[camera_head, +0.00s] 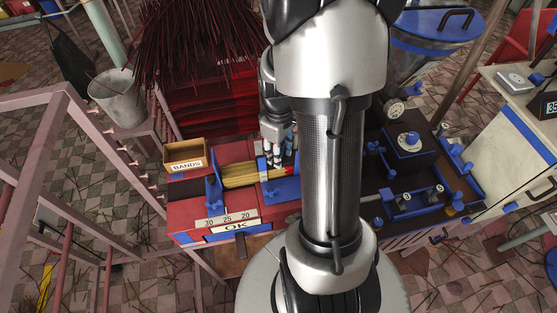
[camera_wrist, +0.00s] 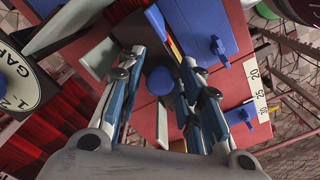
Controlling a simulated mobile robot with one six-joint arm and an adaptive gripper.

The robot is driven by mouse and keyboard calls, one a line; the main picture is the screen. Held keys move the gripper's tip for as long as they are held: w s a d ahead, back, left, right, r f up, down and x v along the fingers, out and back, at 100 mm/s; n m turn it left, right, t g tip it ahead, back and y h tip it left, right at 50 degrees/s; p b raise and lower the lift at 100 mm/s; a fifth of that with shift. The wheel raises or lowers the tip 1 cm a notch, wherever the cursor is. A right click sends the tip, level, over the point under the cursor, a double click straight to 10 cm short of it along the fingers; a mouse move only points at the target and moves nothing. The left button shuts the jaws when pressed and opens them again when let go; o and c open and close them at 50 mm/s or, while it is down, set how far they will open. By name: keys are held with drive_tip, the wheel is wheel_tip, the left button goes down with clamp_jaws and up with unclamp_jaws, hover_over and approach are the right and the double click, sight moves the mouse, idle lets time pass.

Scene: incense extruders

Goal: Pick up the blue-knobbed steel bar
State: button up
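In the wrist view a round blue knob (camera_wrist: 160,81) shows between the two fingers of my gripper (camera_wrist: 162,60). A narrow pale steel strip (camera_wrist: 162,124), apparently its bar, lies in line with it over a red surface. The fingers are apart, one on each side of the knob, with gaps visible. How far the knob lies below the fingertips I cannot tell. In the head view my gripper (camera_head: 278,163) points down over the red bench (camera_head: 190,197), beside the yellow sticks. The knobbed bar is not clear there, and my arm hides part of the bench.
Yellow sticks (camera_head: 240,174) lie beside a blue upright plate (camera_head: 214,188). A BANDS box (camera_head: 184,154) stands left, and a 30-25-20 scale (camera_head: 227,219) is at the front. A dark stick bundle (camera_head: 195,40) hangs behind. Blue-handled machinery (camera_head: 410,140) stands right of my arm.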

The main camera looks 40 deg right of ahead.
drive_tip(key=shift+c, duration=0.3)
drive_tip(key=shift+r, duration=0.1)
clamp_jaws()
